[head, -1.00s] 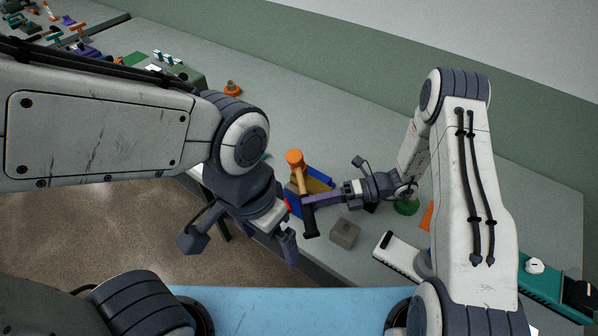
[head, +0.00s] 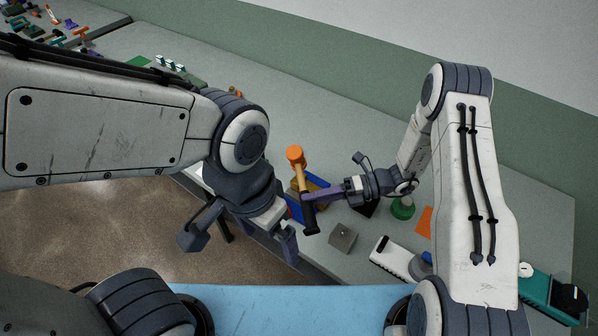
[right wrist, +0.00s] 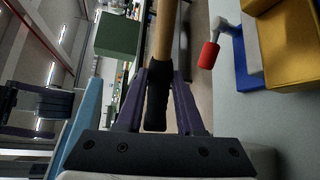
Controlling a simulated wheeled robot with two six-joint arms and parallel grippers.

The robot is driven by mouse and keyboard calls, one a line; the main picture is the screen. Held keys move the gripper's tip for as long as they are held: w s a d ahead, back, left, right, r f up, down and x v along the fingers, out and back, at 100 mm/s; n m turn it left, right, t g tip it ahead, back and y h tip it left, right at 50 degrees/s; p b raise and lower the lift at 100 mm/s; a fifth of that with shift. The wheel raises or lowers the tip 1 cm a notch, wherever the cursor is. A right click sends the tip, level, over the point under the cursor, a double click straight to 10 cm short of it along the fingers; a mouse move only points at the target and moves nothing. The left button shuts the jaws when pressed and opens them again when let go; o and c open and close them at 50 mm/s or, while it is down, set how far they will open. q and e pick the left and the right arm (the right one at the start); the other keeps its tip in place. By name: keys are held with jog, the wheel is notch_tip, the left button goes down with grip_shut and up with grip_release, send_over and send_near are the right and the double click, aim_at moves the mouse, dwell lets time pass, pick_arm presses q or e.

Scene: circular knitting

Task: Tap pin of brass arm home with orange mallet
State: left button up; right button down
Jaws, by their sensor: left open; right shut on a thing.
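The orange mallet (head: 296,155) has an orange head, a tan shaft and a black grip. My right gripper (head: 309,199) is shut on its handle, and the head points away toward the back of the table. In the right wrist view the black grip (right wrist: 157,95) sits between the purple fingers, with the tan shaft running up out of frame. My left gripper (head: 277,238) is open and empty, lower left of the mallet near the table's front edge. I cannot make out the brass arm or its pin; a yellow and blue object (head: 318,183) is partly hidden behind the mallet.
A grey block (head: 342,238) lies just right of the mallet grip. A green round piece (head: 402,208) and an orange piece (head: 425,221) are near my right arm. A white device (head: 390,256) and a teal one (head: 535,284) lie along the front. The back middle of the table is clear.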

jog(key=shift+f, duration=0.1)
notch_tip(320, 180, down, 4)
jog(key=b, duration=0.3)
jog(key=shift+f, duration=0.2)
jog(key=shift+r, duration=0.15)
notch_tip(320, 180, up, 4)
jog(key=p, duration=0.3)
jog(key=shift+r, duration=0.2)
jog(key=shift+f, duration=0.15)
dwell(0.3)
notch_tip(320, 180, down, 4)
jog(key=b, duration=0.3)
jog(key=shift+f, duration=0.2)
